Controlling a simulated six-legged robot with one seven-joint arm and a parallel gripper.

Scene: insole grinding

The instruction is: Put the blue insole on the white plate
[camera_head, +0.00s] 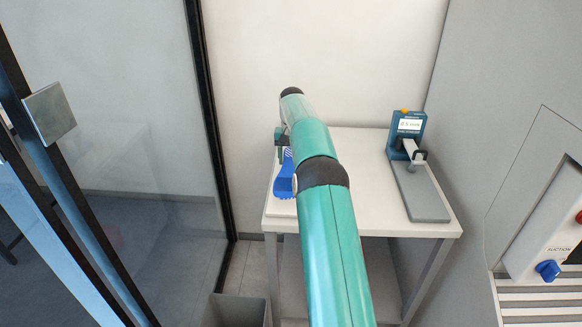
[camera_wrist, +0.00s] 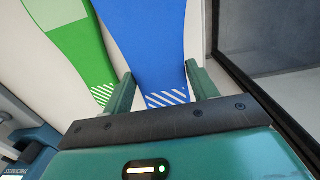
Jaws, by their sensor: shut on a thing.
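The blue insole (camera_wrist: 152,45) lies between the two fingers of my gripper (camera_wrist: 160,88) in the wrist view, its white-striped end near my palm. My gripper is shut on it. In the head view part of the blue insole (camera_head: 284,180) shows left of my arm, over the left end of the white table. A green insole (camera_wrist: 82,45) with white stripes lies beside it on the left in the wrist view. A white flat surface, perhaps the plate (camera_head: 283,208), shows below the blue insole in the head view; its outline is mostly hidden by my arm.
The white table (camera_head: 370,155) carries a blue measuring device (camera_head: 408,128) with a grey base at its right. A glass door with a dark frame (camera_head: 207,100) stands to the left. A grey bin (camera_head: 238,308) is on the floor. A machine panel (camera_head: 548,225) is at the right.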

